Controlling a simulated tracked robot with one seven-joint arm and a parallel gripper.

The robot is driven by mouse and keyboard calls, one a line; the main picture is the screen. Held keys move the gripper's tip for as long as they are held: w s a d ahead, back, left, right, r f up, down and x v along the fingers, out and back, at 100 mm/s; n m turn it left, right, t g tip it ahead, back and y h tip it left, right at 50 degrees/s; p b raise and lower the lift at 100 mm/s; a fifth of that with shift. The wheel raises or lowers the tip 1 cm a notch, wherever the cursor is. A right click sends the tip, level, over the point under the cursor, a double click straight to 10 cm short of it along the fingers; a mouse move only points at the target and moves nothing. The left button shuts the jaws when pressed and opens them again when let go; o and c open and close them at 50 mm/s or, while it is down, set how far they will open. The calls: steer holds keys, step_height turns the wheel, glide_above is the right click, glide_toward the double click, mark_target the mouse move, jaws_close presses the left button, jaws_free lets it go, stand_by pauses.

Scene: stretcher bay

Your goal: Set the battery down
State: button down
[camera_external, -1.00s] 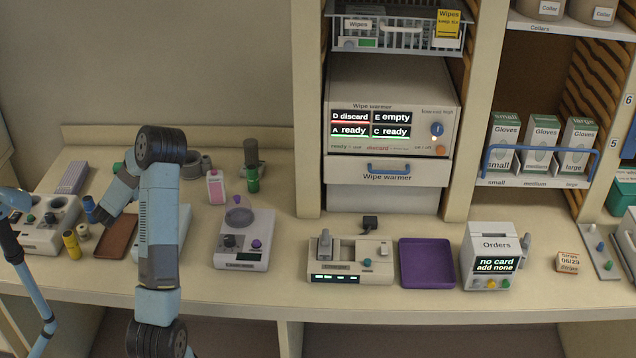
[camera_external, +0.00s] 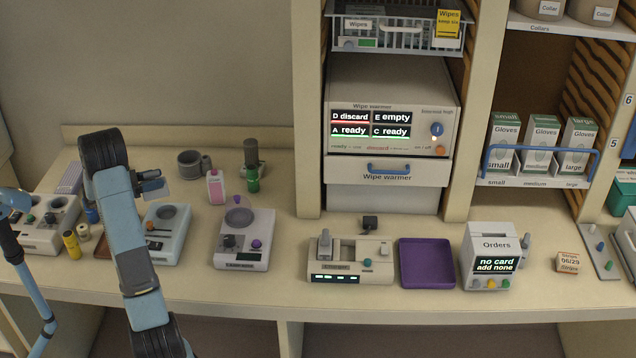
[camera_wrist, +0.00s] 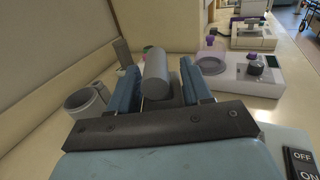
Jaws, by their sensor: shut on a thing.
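The battery is a plain grey cylinder (camera_wrist: 156,68) in the wrist view. My gripper (camera_wrist: 158,82) is shut on it, with a blue finger on each side. In the external view my gripper (camera_external: 155,184) is raised above the left part of the counter, pointing right; the battery is too small to make out there. The white charger (camera_external: 350,262) stands on the counter at centre, well to the right of my gripper. It has an upright grey piece at its left, a lit display and a teal knob.
A device with a round plate (camera_external: 243,240), a pink bottle (camera_external: 215,188), a grey mug (camera_external: 189,164) and a green-based cylinder (camera_external: 252,180) stand to the right of my gripper. A purple tray (camera_external: 427,281) lies empty right of the charger. The counter's front strip is clear.

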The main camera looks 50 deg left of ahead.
steer(key=shift+d+r+h, duration=0.15)
steer(key=shift+r+h, duration=0.05)
steer(key=shift+h, duration=0.1)
steer(key=shift+w+a+f, duration=2.3)
steer(key=shift+a+f, duration=0.2)
steer(key=shift+a, duration=0.05)
steer(key=shift+w+a+f, duration=2.25)
steer(key=shift+a+f, duration=0.2)
steer(key=shift+a, duration=0.05)
steer(key=shift+f+m, duration=0.3)
steer(key=shift+f, duration=1.15)
steer(key=shift+f, duration=0.1)
steer(key=shift+c, duration=2.4)
jaws_free()
